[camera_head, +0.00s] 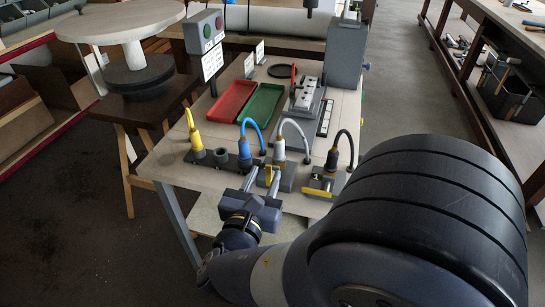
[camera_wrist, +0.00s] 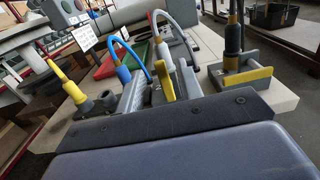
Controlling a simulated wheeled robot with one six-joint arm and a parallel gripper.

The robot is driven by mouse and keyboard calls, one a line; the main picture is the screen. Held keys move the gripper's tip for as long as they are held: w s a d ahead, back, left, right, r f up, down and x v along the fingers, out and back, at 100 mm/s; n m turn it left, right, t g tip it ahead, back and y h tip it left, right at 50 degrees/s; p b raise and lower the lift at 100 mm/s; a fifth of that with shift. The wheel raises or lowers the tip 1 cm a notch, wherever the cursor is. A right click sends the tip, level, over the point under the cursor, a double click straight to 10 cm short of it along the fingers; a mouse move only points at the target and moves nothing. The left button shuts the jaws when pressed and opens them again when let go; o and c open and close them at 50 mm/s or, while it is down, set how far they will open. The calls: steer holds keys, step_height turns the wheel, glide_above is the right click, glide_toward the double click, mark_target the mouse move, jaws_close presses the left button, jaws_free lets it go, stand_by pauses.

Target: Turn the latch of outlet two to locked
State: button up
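A row of outlets with cabled plugs lines the near edge of the table. The outlet with the pale grey cable (camera_head: 280,153) has a yellow latch (camera_head: 268,176), which stands up in the wrist view (camera_wrist: 164,82). My gripper (camera_head: 262,185) is at this latch, with its fingers apart and the latch between or just beyond the tips. I cannot tell whether they touch. The outlet with the black cable (camera_head: 333,158) has a yellow latch (camera_head: 320,185) lying sideways; it also shows in the wrist view (camera_wrist: 247,76). No outlet number is readable.
A blue-cabled plug (camera_head: 244,148) and a yellow plug (camera_head: 196,138) stand left of my gripper. Red (camera_head: 231,101) and green (camera_head: 262,104) trays lie behind. A button box (camera_head: 205,32) stands at the back left. My arm covers the table's right front.

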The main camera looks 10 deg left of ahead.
mark_target(268, 169)
steer(key=shift+w+d, duration=0.15)
steer(key=shift+w, duration=1.25)
steer(key=shift+w+d, duration=0.1)
steer(key=shift+w, duration=1.3)
steer(key=shift+c, duration=0.5)
jaws_close()
